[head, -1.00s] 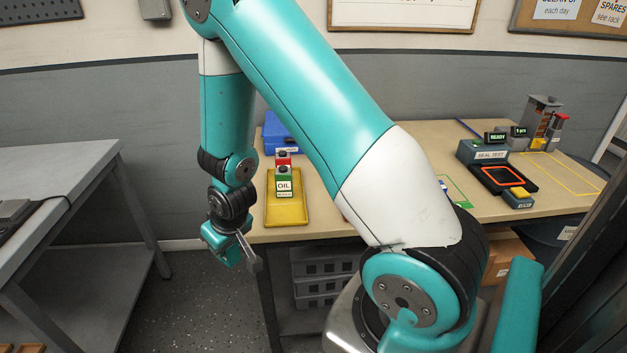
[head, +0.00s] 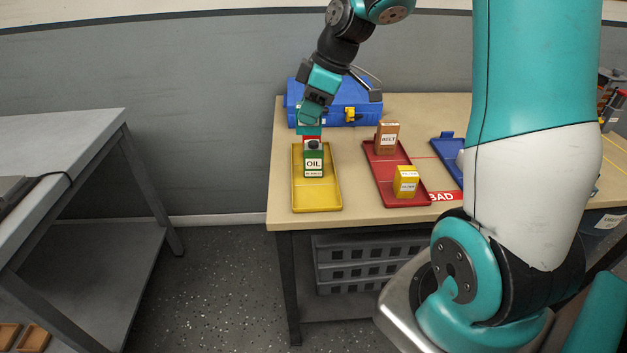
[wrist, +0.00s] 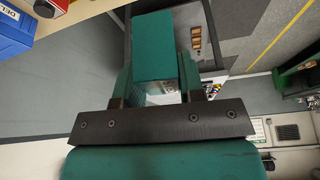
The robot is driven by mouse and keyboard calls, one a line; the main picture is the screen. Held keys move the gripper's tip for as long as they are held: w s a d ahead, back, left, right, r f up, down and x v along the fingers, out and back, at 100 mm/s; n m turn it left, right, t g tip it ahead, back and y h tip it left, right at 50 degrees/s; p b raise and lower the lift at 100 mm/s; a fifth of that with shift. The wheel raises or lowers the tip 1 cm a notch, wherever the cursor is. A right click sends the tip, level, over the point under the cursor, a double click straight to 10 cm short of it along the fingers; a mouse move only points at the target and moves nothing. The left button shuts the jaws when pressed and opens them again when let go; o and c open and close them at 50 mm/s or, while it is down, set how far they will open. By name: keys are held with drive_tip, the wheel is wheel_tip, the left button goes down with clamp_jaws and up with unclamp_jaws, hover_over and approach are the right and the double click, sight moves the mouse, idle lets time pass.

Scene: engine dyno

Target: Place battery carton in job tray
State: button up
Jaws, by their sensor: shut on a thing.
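My gripper (wrist: 161,75) is shut on a plain green carton (wrist: 165,40), which shows between the two fingers in the wrist view. I take it for the battery carton; no label on it is readable. In the head view my gripper (head: 309,122) is above the far end of a yellow tray (head: 330,196), which looks like the job tray. The carton is hard to separate from the teal gripper there. A green oil container (head: 314,165) labelled OIL stands upright in the yellow tray. A red item behind it is mostly hidden.
A red tray (head: 384,178) right of the yellow one holds a brown BELT carton (head: 387,138) and a yellow carton (head: 406,182). A BAD label (head: 441,196) is beside it. A blue case (head: 345,98) stands behind. A blue tray (head: 446,150) is partly hidden by my arm.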

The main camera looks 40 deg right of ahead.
drive_tip(key=shift+s+d+r+n, duration=0.35)
drive_tip(key=shift+r+n, duration=0.15)
drive_tip(key=shift+r, duration=0.15)
drive_tip(key=shift+s+d, duration=0.1)
drive_tip(key=shift+s, duration=0.05)
hover_over(309, 195)
drive_tip(key=s+d, duration=0.1)
drive_tip(key=s, duration=0.1)
drive_tip(key=shift+g, duration=0.3)
drive_tip(key=f, duration=1.9)
drive_tip(key=shift+w+f, duration=0.2)
drive_tip(key=shift+b, duration=0.3)
drive_tip(key=o, duration=0.9)
drive_tip(key=shift+f, duration=0.1)
drive_tip(key=shift+o, duration=0.4)
